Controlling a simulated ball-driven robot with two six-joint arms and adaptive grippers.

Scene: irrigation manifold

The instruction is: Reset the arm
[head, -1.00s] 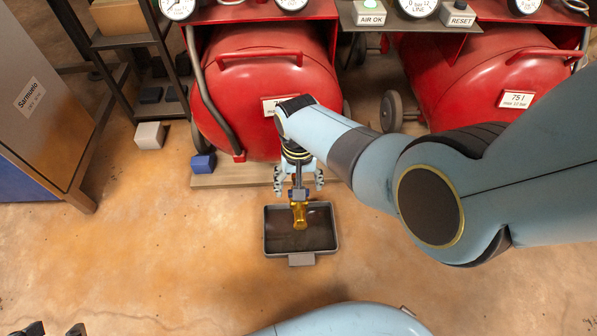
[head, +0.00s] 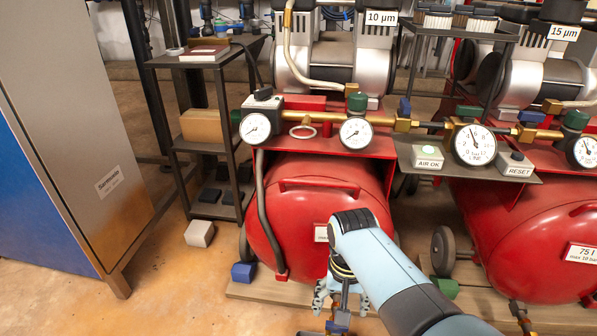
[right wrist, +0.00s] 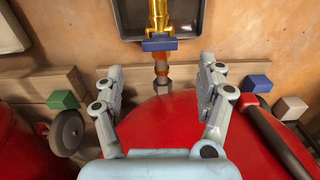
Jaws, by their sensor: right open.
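My right gripper (head: 340,303) hangs low in front of the left red tank (head: 312,210), pointing down. Beyond the fingertips is a brass drain valve with a blue handle (right wrist: 160,43), apart from the fingers. A dark tray (right wrist: 121,28) lies under the valve on the floor. My left gripper is not in view.
Pressure gauges (head: 474,145), an AIR OK box (head: 429,158) and a RESET box (head: 513,165) sit above the tanks. A second red tank (head: 535,235) is at right. A shelf rack (head: 205,145) and grey cabinet (head: 75,110) stand left. Open floor lies at lower left.

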